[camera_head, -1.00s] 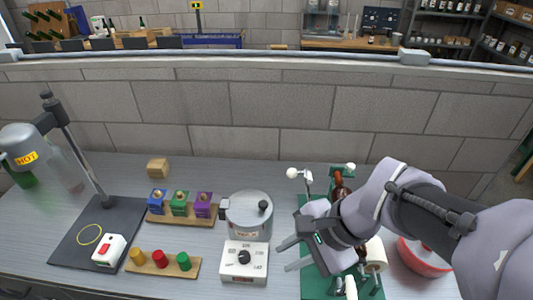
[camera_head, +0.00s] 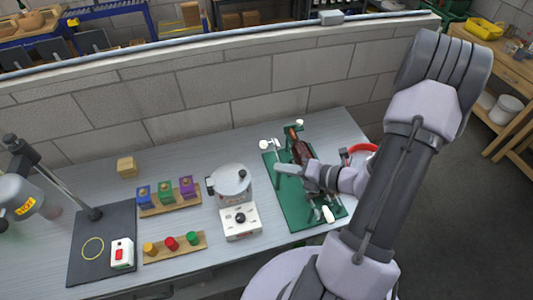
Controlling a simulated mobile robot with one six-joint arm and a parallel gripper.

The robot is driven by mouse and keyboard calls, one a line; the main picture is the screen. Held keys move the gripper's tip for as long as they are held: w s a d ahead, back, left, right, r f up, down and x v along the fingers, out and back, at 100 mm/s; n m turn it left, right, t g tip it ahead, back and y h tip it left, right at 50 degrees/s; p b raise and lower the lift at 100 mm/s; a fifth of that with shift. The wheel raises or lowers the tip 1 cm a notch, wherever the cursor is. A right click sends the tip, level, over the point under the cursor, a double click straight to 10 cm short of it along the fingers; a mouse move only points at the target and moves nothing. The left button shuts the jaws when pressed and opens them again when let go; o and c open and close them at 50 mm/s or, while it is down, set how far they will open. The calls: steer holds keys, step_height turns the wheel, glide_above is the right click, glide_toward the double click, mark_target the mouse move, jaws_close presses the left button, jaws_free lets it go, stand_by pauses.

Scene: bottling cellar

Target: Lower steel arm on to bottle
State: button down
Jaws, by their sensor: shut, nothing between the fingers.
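A green board (camera_head: 272,181) on the bench carries a small fixture. A brown bottle (camera_head: 301,152) lies on it, its lower part hidden by my gripper. A thin steel arm with a white ball knob (camera_head: 264,145) stands up at the board's back left corner, its ball clear of the bottle. My gripper (camera_head: 283,168) is shut and empty, above the middle of the board, in front of the steel arm. Whether it touches the fixture cannot be told. A white handle (camera_head: 328,214) shows at the board's front.
A steel pot (camera_head: 231,182) and a white dial box (camera_head: 240,222) stand left of the board. Farther left are racks of coloured blocks (camera_head: 166,193) and coloured knobs (camera_head: 173,245), and a lamp stand (camera_head: 93,213). A block wall runs behind.

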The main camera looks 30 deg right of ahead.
steer(key=w+f, duration=0.2)
steer(key=w, duration=0.7)
steer(key=shift+a+p, duration=0.35)
steer(key=shift+p, duration=0.05)
steer(key=shift+d+r, duration=0.1)
steer(key=shift+d, duration=0.05)
